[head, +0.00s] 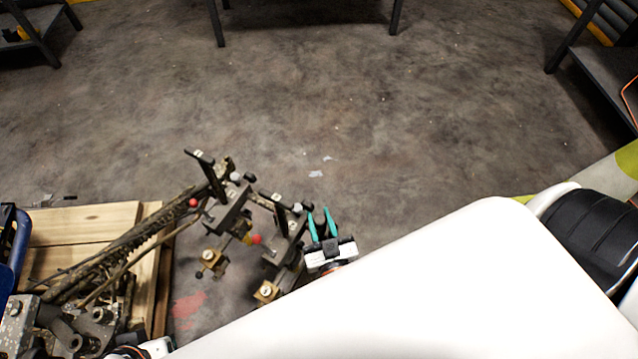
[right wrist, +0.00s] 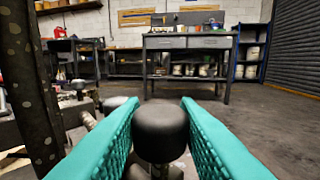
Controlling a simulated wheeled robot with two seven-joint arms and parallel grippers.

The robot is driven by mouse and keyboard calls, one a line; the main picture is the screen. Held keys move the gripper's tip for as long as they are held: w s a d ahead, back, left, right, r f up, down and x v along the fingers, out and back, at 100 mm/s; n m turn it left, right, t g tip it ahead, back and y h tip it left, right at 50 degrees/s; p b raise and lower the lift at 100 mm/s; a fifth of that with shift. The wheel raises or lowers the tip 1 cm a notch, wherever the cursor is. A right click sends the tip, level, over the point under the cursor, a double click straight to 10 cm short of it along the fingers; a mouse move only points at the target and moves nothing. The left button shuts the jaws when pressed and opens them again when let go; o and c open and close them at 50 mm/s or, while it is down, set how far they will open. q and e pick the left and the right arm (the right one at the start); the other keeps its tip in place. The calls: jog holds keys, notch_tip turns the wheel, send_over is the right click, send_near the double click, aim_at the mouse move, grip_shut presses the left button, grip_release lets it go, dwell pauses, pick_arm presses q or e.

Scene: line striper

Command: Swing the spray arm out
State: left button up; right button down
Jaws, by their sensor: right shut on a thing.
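The spray arm (head: 140,232) is a rusty, dirty bar that reaches from the machine at the lower left toward the middle of the floor in the head view. Its outer end carries brackets, upright dark handles, brass-coloured blocks and red balls (head: 256,239). My right gripper (head: 321,223), with teal fingers, is at the right end of these brackets. It is shut on a black knob, which stands between the fingers in the right wrist view (right wrist: 161,130). The knob's lower part is partly hidden. The fingers of my left gripper do not show.
A wooden pallet or deck (head: 80,222) lies under the arm at the left. Bare grey floor (head: 330,110) is open ahead and to the right. A workbench (right wrist: 195,42) and shelves stand far off at the back. A dark, speckled post (right wrist: 28,80) rises close at the left in the wrist view.

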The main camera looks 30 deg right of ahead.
jog(key=c, duration=1.5)
grip_release()
jog(key=shift+s+f, duration=0.25)
jog(key=shift+s, duration=0.1)
jog(key=shift+c, duration=0.2)
jog(key=o, duration=0.4)
jog(key=shift+s+r, duration=0.15)
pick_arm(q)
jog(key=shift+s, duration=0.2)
pick_arm(e)
jog(key=shift+o, duration=0.2)
pick_arm(q)
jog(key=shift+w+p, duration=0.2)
jog(key=shift+p, duration=0.55)
pick_arm(e)
jog(key=v, duration=1.2)
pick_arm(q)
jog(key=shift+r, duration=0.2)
